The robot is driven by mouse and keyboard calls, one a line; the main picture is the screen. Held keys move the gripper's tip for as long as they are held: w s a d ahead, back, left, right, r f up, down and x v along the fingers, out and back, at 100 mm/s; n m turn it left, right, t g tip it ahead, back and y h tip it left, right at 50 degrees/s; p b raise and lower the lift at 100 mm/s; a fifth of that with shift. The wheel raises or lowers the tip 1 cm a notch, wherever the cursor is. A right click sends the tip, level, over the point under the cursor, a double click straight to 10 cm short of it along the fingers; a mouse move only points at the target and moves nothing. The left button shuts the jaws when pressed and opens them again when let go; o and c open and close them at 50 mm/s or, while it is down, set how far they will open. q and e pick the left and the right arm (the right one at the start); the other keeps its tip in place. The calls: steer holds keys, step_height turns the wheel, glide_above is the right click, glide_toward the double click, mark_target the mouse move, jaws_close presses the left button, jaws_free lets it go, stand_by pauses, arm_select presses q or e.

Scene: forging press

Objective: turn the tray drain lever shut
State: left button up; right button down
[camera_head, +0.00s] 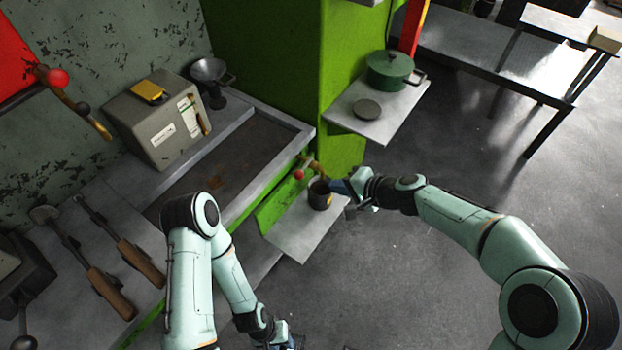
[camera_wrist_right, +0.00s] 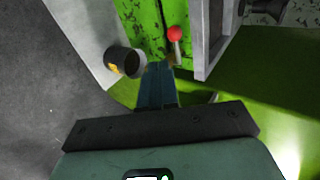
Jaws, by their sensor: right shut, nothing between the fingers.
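The drain lever, with a red ball end (camera_head: 299,174) and a brassy body, sits on the green front below the corner of the sunken tray (camera_head: 304,133). In the right wrist view the red ball (camera_wrist_right: 175,34) stands above a short pale stem. My right gripper (camera_head: 338,187) is shut and empty, just right of the lever. Its blue fingers (camera_wrist_right: 158,70) reach toward the lever base in the wrist view; contact cannot be told. My left gripper (camera_head: 288,343) is low at the bottom edge, mostly cut off, and its jaws are unclear.
A dark mug (camera_head: 320,197) with a yellow mark stands on a small grey shelf (camera_head: 300,240) under the lever, close beside my right fingers. A grey box (camera_head: 155,125) and a funnel (camera_head: 210,72) stand behind the tray.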

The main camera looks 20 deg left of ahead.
mark_target(300, 178)
steer(key=a+r+p+x, duration=0.1)
steer(key=x, duration=0.9)
steer(key=shift+w, duration=0.35)
steer(key=shift+a+f+m+t+b, duration=0.1)
steer(key=shift+a+m+t+b, duration=0.25)
steer(key=shift+a, duration=0.35)
steer(key=shift+a+h, duration=0.2)
steer(key=shift+h, duration=0.1)
steer(key=shift+s+a, duration=0.1)
